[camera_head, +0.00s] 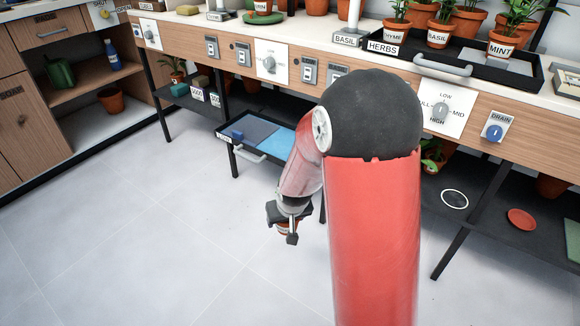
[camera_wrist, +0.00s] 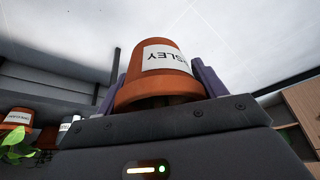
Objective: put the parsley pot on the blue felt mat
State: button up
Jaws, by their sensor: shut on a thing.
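My gripper (camera_head: 290,222) hangs over the open floor in the head view, left of my red arm. It is shut on the parsley pot, an orange pot that shows only in part between the fingers (camera_head: 287,229). In the wrist view the parsley pot (camera_wrist: 150,92) sits between the two purple fingers, its white label ending in "SLEY" upside down. A light blue mat (camera_head: 281,142) lies in the pulled-out dark tray (camera_head: 236,146) beneath the bench, beyond my gripper. My arm hides the mat's right part. The pot is apart from the tray.
The tray also holds a grey-blue area (camera_head: 254,129) and a small blue thing (camera_head: 237,134); a handle (camera_head: 248,155) sticks out in front. A bench leg (camera_head: 165,118) stands to the left. The floor (camera_head: 150,230) left of my gripper is clear.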

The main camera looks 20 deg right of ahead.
aim_at(254, 128)
jog(key=i+j, duration=0.5)
jog(key=i, duration=0.15)
jog(key=i+j, duration=0.5)
jog(key=i, duration=0.2)
jog(key=i+j, duration=0.45)
jog(key=i, duration=0.2)
jog(key=z, duration=0.05)
